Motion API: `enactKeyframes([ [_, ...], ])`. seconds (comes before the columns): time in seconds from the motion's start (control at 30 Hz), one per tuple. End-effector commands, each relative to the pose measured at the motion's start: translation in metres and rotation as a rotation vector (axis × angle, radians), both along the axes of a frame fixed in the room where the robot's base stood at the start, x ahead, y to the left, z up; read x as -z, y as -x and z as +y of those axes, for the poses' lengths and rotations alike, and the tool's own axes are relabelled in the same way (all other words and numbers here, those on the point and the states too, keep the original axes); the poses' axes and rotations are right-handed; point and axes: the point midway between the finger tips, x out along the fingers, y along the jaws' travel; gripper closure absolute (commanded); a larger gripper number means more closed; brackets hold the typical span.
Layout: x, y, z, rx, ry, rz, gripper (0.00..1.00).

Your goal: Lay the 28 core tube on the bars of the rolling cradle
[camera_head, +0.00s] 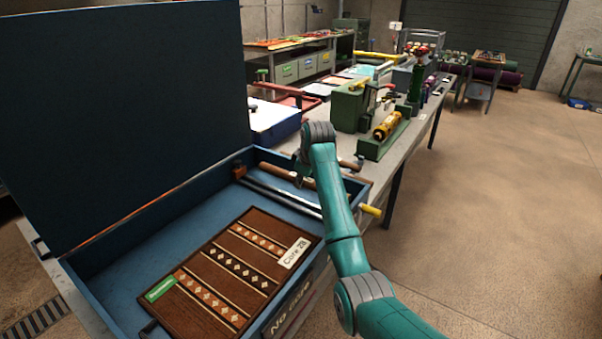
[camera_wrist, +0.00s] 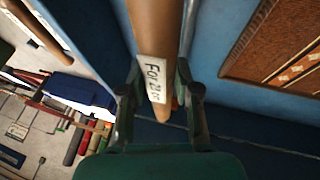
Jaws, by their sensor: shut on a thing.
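A brown tube (camera_wrist: 153,28) with a white tag reading "For 2…" fills the middle of the wrist view; the rest of the writing is unclear. My gripper (camera_wrist: 160,95) is shut on it, one finger on each side. In the head view, a brown tube (camera_head: 286,172) shows at the far side of the open blue case, and my arm covers most of the gripper. I cannot surely pick out the rolling cradle. A green stand (camera_head: 374,149) with a yellow cylinder (camera_head: 387,125) is on the bench beyond the case.
A patterned brown rug (camera_head: 222,282) tagged "Core 28" lies in the blue case (camera_head: 122,283), whose lid (camera_head: 120,110) stands up at the left. Red tubing (camera_head: 290,92) and green machinery (camera_head: 350,105) crowd the long bench. The floor (camera_head: 500,200) at the right is clear.

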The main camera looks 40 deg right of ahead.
Motion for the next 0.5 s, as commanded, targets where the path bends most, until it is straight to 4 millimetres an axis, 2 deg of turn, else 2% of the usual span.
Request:
enactKeyframes([
  [0.5, 0.045, 0.0, 0.0, 0.0, 0.0, 0.0, 1.0],
])
